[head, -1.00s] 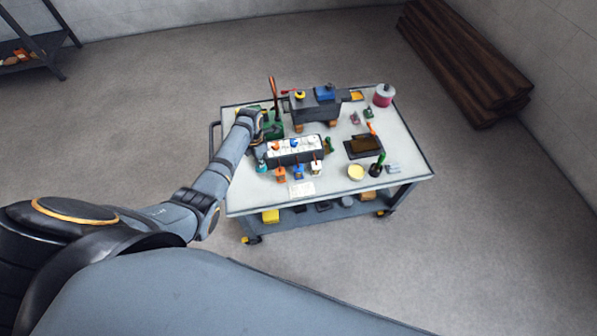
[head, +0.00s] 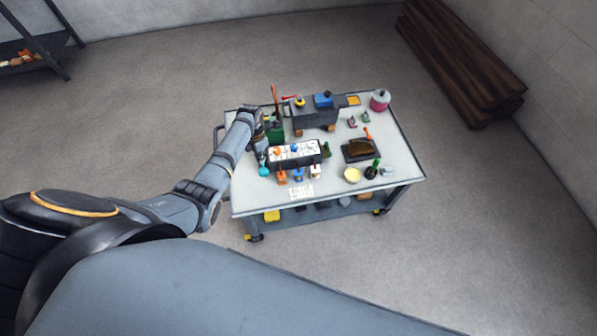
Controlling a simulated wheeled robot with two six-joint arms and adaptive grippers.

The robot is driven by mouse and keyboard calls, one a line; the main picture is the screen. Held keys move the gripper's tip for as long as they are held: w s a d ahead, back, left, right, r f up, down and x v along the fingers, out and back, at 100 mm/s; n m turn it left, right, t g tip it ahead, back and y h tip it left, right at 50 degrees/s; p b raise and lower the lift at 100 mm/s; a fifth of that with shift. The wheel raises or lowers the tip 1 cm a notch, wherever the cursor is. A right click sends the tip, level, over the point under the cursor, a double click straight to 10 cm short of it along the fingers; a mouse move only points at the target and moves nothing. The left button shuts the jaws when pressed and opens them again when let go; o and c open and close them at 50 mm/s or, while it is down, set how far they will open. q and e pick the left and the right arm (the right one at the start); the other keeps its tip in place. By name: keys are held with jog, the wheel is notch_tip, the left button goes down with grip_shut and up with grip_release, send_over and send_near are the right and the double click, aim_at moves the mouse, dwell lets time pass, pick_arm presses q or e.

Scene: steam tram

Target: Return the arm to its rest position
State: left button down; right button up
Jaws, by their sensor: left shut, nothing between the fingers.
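My left arm reaches in from the left, and my left gripper (head: 262,158) is over the left part of the cart top (head: 330,188). It is small in the picture, shut and empty. It is close to the left end of a dark tray with a white top (head: 296,152) and just above a teal item (head: 264,171). I cannot tell whether it touches either one. My right gripper is not in view.
Orange (head: 282,177), blue (head: 298,175) and white items stand before the tray. A dark grey block machine (head: 316,117), a green item (head: 276,132), a pink pot (head: 380,100), a dark pan (head: 361,150) and a cream bowl (head: 352,175) share the cart.

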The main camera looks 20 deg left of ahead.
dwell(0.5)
pick_arm(q)
jog(key=s+d+f+m+b, duration=0.1)
jog(key=s+f+m+b, duration=0.2)
jog(key=s+f+m, duration=1.5)
jog(key=s+d+f+m, duration=0.1)
jog(key=s+f+m, duration=0.3)
jog(key=s, duration=0.3)
jog(key=s+d+f+m+b, duration=0.1)
jog(key=s+f+m, duration=0.3)
jog(key=s, duration=0.4)
jog(key=s+d+f+m+t, duration=0.1)
jog(key=s+f+m, duration=0.3)
jog(key=s, duration=0.4)
jog(key=shift+s+f+m+y, duration=0.2)
jog(key=shift+f+m+y, duration=0.1)
jog(key=shift+y, duration=0.1)
